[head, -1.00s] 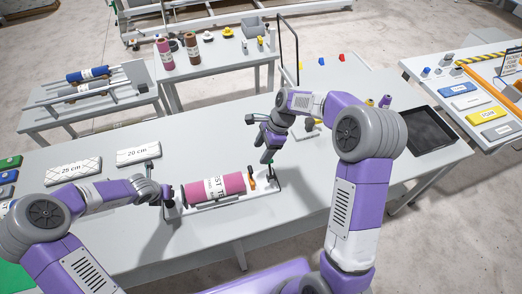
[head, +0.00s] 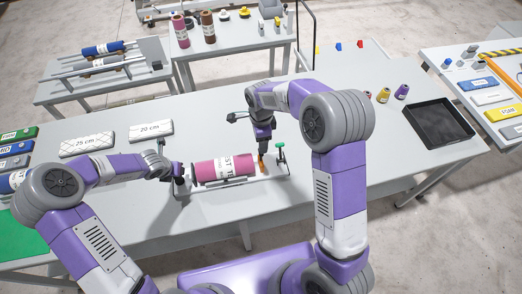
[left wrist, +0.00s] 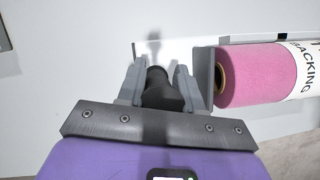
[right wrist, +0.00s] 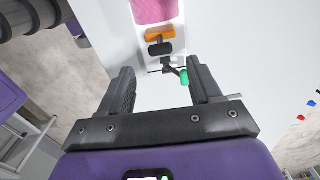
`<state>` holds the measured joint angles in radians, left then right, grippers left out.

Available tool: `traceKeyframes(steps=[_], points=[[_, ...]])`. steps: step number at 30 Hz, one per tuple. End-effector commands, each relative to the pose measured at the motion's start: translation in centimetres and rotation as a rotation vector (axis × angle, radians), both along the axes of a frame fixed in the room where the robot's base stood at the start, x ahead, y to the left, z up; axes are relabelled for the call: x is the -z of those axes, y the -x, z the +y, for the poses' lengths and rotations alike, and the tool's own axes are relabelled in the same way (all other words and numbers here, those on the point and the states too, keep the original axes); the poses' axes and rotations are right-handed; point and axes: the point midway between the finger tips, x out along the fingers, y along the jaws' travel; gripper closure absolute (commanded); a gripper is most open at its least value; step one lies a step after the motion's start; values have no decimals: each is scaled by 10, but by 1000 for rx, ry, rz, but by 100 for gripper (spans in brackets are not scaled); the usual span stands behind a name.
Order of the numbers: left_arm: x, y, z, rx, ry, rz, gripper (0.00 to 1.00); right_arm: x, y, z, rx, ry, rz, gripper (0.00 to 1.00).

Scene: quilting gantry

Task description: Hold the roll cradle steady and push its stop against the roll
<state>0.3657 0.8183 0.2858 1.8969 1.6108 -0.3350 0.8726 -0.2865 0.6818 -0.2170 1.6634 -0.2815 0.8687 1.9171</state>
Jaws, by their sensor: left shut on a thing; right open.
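The roll cradle (head: 235,188), a pale tray, lies on the grey bench. A pink roll (head: 207,169) with a white printed label rests in it. My left gripper (left wrist: 159,72) is shut on the black handle (left wrist: 160,88) at the cradle's left end. The orange stop (right wrist: 160,33), with a black grip (right wrist: 160,49), stands near the roll's right end; whether it touches is unclear. A green-tipped lever (head: 281,149) stands at the cradle's right end. My right gripper (right wrist: 163,72) is open and empty, above and near the stop; it partly hides the stop in the head view.
Two white length blocks (head: 87,144), marked 25 cm and 20 cm, lie behind the cradle on the left. A black tray (head: 444,123) and several thread spools (head: 402,91) are at the right. The bench between cradle and tray is mostly clear.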

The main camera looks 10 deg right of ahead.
Motion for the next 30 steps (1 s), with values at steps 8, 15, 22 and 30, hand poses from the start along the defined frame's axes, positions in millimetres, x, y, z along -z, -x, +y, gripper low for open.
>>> traceKeyframes(steps=[8, 15, 22, 30], points=[[6, 5, 1, -1, -2, 16, 100, 55, 1, 0, -1, -1, 3, 36], [6, 5, 1, -1, -2, 16, 100, 75, 0, 0, 0, -2, 2, 36], [6, 5, 1, -1, -2, 16, 100, 77, 0, 0, 0, -2, 0, 36], [6, 5, 1, -1, -2, 16, 100, 76, 0, 0, 0, -2, 0, 67]])
